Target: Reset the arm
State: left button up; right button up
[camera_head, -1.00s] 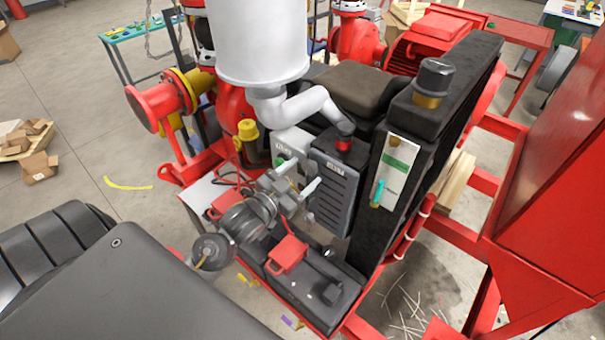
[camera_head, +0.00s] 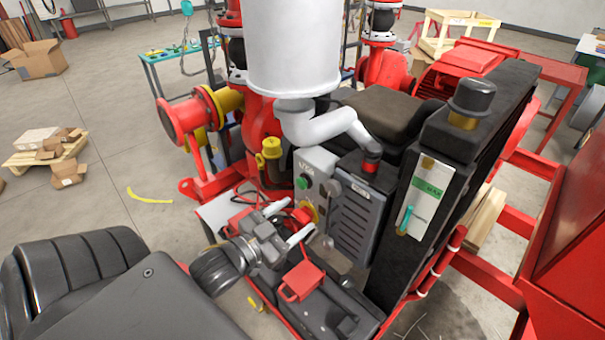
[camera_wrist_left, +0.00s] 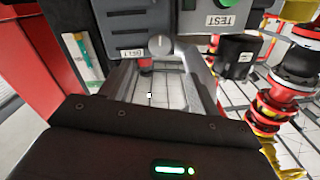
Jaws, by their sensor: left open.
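My left gripper (camera_head: 293,220) is open, with two pale fingers pointing right toward the grey control panel (camera_head: 312,165). Its dark wrist (camera_head: 218,270) hangs over the front left of the red skid. Nothing shows between the fingers in the wrist view (camera_wrist_left: 160,65). A grey knob (camera_wrist_left: 160,45) shows just beyond them there, and I cannot tell the gap. The panel carries a green button (camera_head: 303,183), a grey knob (camera_head: 331,187) and a red button on a yellow ring (camera_head: 303,214), partly hidden by the fingers. My right gripper is out of view.
A red-handled black battery (camera_head: 302,281) sits close below the gripper. A black radiator (camera_head: 425,190) stands to the right and a silver tank (camera_head: 293,45) overhead. Red flanged pipes (camera_head: 185,120) rise behind. Open floor (camera_head: 110,210) lies to the left.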

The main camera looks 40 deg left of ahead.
pick_arm(q)
jog(key=shift+f, duration=0.1)
jog(key=s+d+f+n+g+y, duration=0.1)
jog(key=s+d+f+g, duration=0.2)
jog(key=s+f+g, duration=0.55)
jog(key=s+d+f+n+g+y, duration=0.1)
jog(key=s+d+f+n+g, duration=0.15)
jog(key=s+f+g, duration=0.65)
notch_tip(320, 180, down, 34)
jog(key=w+t+b, duration=0.2)
jog(key=b, duration=0.3)
jog(key=s+a+f+m+g+b, duration=0.1)
jog(key=s+f+b, duration=0.3)
jog(key=s+f, duration=1.3)
jog(key=shift+a+f+y+b, duration=0.35)
jog(key=shift+a+f, duration=0.35)
jog(key=shift+f, duration=1.1)
